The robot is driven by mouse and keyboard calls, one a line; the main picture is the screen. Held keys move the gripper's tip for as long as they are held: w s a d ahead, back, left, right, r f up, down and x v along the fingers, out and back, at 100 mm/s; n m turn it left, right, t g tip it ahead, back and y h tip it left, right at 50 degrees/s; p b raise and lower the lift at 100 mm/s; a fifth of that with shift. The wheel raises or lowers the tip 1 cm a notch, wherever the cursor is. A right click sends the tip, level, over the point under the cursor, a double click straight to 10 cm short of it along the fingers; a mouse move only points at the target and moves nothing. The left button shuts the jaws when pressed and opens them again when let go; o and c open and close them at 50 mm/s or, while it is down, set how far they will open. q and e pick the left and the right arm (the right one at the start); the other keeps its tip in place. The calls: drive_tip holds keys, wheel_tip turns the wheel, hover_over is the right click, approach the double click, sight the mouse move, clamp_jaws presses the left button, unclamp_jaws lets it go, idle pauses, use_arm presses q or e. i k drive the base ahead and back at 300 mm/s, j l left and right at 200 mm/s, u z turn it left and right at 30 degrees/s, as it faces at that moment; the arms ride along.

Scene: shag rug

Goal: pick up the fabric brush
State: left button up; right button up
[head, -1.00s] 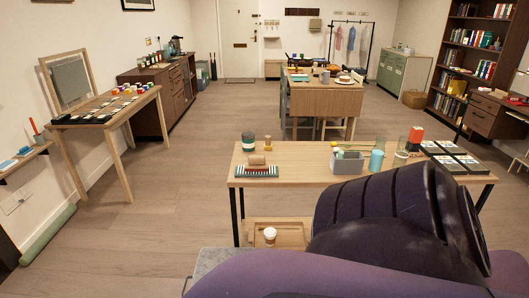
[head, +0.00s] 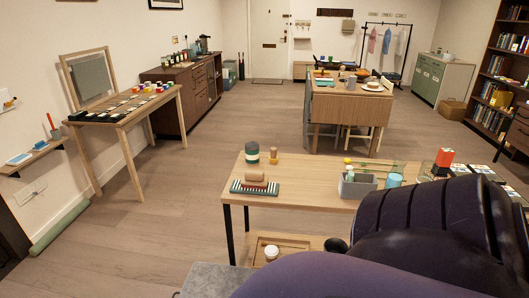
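I cannot pick out a fabric brush for certain at this size. A small tan wooden piece (head: 255,176) lies on a striped cloth (head: 254,188) at the left of the near wooden table (head: 300,180). A grey bin (head: 357,187) with upright items, one with a yellow top, stands further right on that table. Neither gripper is in view. A large dark and purple arm part of mine fills the lower right and hides the table's right front.
A dark-green and tan jar (head: 252,153) and a small wooden figure (head: 273,156) stand behind the cloth. A tray with a white cup (head: 271,253) sits below the tabletop. A slim desk (head: 130,110) stands at the left wall. Floor between desk and table is clear.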

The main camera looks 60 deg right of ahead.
sight(255, 180)
drive_tip(key=k+l, duration=0.1)
drive_tip(key=l, duration=0.35)
drive_tip(key=k+l, duration=0.15)
drive_tip(key=l, duration=0.25)
drive_tip(key=k+l, duration=0.1)
drive_tip(key=l, duration=0.35)
drive_tip(key=k+l, duration=0.15)
drive_tip(key=l, duration=0.25)
